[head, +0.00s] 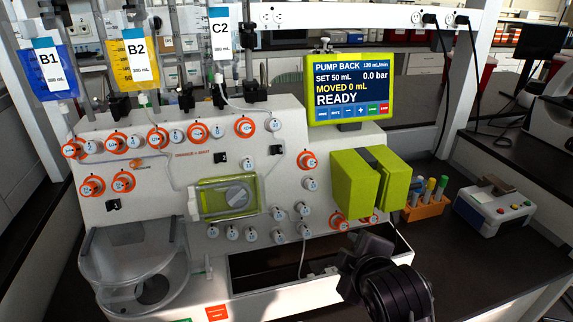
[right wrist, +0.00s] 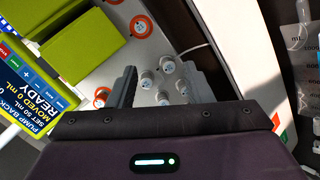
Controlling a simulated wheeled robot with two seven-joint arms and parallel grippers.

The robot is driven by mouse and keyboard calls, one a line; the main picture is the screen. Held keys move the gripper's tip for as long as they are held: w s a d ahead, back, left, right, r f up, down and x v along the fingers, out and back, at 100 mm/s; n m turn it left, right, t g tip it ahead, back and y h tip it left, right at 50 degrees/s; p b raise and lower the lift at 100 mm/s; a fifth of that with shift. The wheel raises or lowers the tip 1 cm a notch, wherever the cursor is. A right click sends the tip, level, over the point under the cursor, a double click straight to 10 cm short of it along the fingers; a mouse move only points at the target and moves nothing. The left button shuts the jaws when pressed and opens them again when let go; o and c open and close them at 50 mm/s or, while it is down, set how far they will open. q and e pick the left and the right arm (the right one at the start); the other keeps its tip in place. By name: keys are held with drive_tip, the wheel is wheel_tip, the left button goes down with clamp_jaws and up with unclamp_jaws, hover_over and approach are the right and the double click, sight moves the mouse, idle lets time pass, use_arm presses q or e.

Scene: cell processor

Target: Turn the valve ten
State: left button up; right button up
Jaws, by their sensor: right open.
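The white cell processor (head: 150,200) carries many small valve knobs, some ringed in orange and some plain white. Their numbers are too small to read, so I cannot tell which is valve ten. My right gripper (head: 362,250) is in front of the machine's lower right, below the green block. In the right wrist view my right gripper (right wrist: 160,85) is open and empty. Several plain white knobs (right wrist: 167,64) show between and beyond its fingers, apart from them. An orange-ringed valve (right wrist: 141,26) is above the fingers, and another (right wrist: 102,97) is left of them. My left gripper is out of view.
The screen (head: 350,85) reads READY, 0.0 bar. A green block (head: 355,190) juts out at the right. A long open trough (head: 265,270) runs below the knobs. Bags B1, B2 and C2 hang at upper left. An orange pen rack (head: 425,207) and a small device (head: 495,207) stand right.

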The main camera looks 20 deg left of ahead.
drive_tip(key=w+a+r+n+t+y, duration=0.2)
drive_tip(key=w+a+r+n+t, duration=0.15)
drive_tip(key=a+r+n, duration=0.85)
drive_tip(key=n+t+y, duration=0.2)
drive_tip(key=n, duration=0.8)
approach(275, 127)
drive_tip(key=w, duration=0.2)
drive_tip(key=p+x, duration=0.1)
drive_tip(key=x, duration=0.1)
drive_tip(key=p+x, duration=0.1)
drive_tip(key=x, duration=0.2)
drive_tip(key=shift+s+a+r+p, duration=0.1)
drive_tip(key=shift+a+r+p, duration=0.05)
drive_tip(key=shift+a+p, duration=0.2)
drive_tip(key=shift+x, duration=0.85)
